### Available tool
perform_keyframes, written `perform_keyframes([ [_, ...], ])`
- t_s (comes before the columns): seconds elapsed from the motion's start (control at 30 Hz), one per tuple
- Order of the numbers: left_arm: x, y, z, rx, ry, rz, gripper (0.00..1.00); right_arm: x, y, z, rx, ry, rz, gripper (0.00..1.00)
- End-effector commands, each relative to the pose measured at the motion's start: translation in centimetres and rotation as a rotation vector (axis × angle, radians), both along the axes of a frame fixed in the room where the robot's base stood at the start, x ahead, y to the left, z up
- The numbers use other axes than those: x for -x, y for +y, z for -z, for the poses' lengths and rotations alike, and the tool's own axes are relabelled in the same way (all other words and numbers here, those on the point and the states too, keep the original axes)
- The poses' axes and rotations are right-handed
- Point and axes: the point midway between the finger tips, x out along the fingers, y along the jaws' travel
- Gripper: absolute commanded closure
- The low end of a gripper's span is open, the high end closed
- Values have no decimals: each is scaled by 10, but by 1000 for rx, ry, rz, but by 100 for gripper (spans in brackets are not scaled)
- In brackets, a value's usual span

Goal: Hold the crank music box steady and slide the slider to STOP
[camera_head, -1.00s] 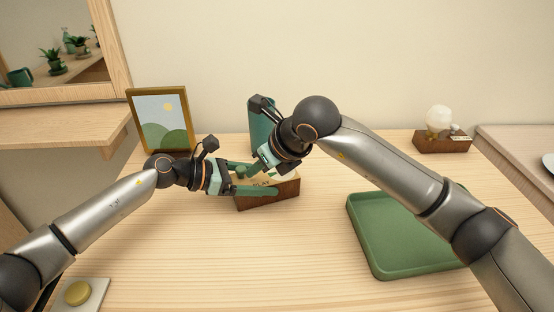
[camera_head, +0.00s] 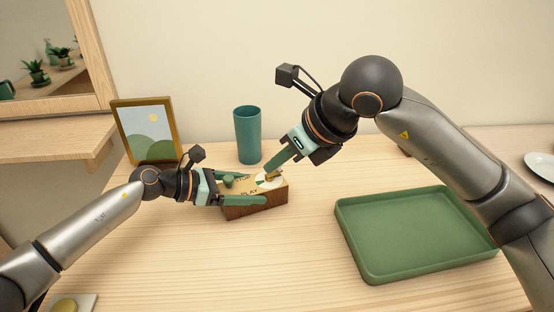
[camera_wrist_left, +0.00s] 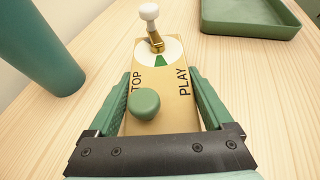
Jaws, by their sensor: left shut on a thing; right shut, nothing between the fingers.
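The crank music box (camera_head: 254,208) is a brown wooden box with a pale gold top, standing on the table. My left gripper (camera_head: 247,189) is shut on it, one finger on each long side, as the left wrist view (camera_wrist_left: 161,110) also shows. The top reads PLAY on the right and TOP on the left in the left wrist view. A round green slider knob (camera_wrist_left: 145,102) lies left of centre, beside the TOP letters. A brass crank with a white knob (camera_wrist_left: 149,12) stands at the far end. My right gripper (camera_head: 268,173) is shut and empty, its tips over the crank end; contact is unclear.
A teal cup (camera_head: 247,136) stands behind the box, and a framed picture (camera_head: 147,133) stands back left. A green tray (camera_head: 415,233) lies to the right. The table's front middle is clear.

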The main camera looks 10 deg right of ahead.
Motion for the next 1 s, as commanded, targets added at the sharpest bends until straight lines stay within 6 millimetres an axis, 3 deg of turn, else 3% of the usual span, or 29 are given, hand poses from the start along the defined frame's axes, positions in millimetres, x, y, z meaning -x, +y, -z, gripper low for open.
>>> perform_keyframes([
  [0.13, 0, 0, 0, -1, 1, 0, 97, 0, 0, 0, 0, 0, 0, 100],
  [0.17, 0, 0, 0, -1, 1, 0, 13, 0, 0, 0, 0, 0, -1, 100],
  [0.27, 0, 0, 0, -1, 1, 0, 2, 0, 0, 0, 0, 0, -1, 100],
  [0.53, 0, 1, 0, 0, 0, 0, 0, 0, 0, 0, 0, 0, -1, 100],
  [0.67, 2, 11, -4, -1, 0, -2, 0, 0, 1, 0, 0, 0, -1, 100],
  [1.0, 22, 73, -30, -1, 0, -4, 0, 0, 0, 0, 0, -1, -1, 100],
])
